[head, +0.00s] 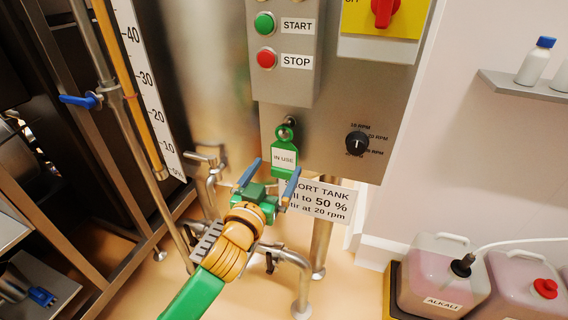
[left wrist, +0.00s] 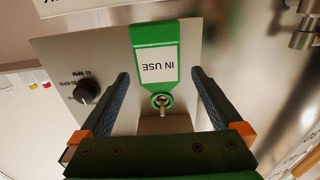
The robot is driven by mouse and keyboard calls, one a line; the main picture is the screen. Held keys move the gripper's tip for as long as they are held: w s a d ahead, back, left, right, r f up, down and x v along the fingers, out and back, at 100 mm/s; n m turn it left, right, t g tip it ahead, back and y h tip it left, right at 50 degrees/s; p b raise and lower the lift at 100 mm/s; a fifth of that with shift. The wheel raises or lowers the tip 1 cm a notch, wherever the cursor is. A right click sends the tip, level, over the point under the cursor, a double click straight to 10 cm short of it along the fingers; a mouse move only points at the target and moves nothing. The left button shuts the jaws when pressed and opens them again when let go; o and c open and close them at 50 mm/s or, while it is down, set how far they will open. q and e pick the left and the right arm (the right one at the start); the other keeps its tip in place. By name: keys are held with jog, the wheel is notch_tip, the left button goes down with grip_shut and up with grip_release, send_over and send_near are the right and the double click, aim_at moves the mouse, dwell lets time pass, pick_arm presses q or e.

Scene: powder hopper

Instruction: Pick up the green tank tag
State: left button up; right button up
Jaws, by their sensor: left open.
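The green tank tag (head: 284,150) with a white "IN USE" label hangs by its ring from a hook on the steel panel, below the red stop button. In the left wrist view the tag (left wrist: 155,60) appears upside down, with its ring around the hook near the picture's middle. My left gripper (head: 268,172) is open just below and in front of the tag. In the left wrist view its two blue-padded fingers (left wrist: 160,90) stand either side of the tag's ring end, with gaps on both sides. Nothing is between the pads that touches them. My right gripper is not in view.
A black rpm knob (head: 357,143) sits right of the tag, with a red switch (head: 384,10) above. A paper sign (head: 327,199) hangs just right of the gripper. A sight tube (head: 130,90) stands left. Jugs (head: 440,275) stand lower right.

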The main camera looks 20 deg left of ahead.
aim_at(284, 159)
pick_arm(q)
jog(key=w, duration=0.1)
jog(key=w+p, duration=0.1)
jog(key=w, duration=0.3)
jog(key=shift+w+d+f, duration=0.15)
jog(key=shift+w+d, duration=0.1)
jog(key=shift+s, duration=0.1)
jog(key=c, duration=1.2)
